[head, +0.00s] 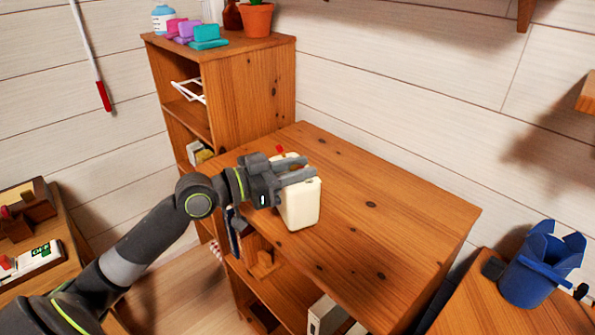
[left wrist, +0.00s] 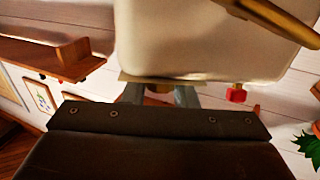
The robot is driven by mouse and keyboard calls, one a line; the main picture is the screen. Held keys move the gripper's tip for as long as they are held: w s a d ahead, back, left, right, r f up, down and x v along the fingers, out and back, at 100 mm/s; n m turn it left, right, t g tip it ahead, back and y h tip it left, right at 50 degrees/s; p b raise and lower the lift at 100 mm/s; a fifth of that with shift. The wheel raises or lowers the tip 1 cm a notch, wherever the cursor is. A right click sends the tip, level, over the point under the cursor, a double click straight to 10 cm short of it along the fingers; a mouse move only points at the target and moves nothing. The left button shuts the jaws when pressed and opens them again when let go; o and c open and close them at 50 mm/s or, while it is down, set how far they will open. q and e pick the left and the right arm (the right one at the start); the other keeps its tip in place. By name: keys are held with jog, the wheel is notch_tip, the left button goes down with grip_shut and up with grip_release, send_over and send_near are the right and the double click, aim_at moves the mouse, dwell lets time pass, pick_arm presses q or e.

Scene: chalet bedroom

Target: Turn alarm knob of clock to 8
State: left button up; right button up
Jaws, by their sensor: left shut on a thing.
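The clock, a cream rounded box (head: 302,207), stands near the left edge of the wooden cabinet top (head: 385,225). Its dial and hands do not show in either view. My left gripper (head: 300,170) reaches in from the left at the clock's upper part and is shut on it. I cannot tell whether the fingers hold the body or a knob. In the left wrist view the cream body (left wrist: 205,45) fills the top, with the fingertips (left wrist: 160,92) against its edge. A small red part (left wrist: 237,93) sticks out beside them. My right gripper is out of view.
A taller wooden shelf (head: 245,95) stands behind, with a potted plant (head: 256,20) on top. A blue holder (head: 540,268) stands on a surface at right. The cabinet top right of the clock is clear. A desk (head: 55,270) is at left.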

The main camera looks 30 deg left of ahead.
pick_arm(q)
jog(key=o, duration=1)
jog(key=shift+c, duration=0.2)
jog(key=shift+s+a, duration=0.1)
jog(key=p+v, duration=0.5)
jog(key=v, duration=1.2)
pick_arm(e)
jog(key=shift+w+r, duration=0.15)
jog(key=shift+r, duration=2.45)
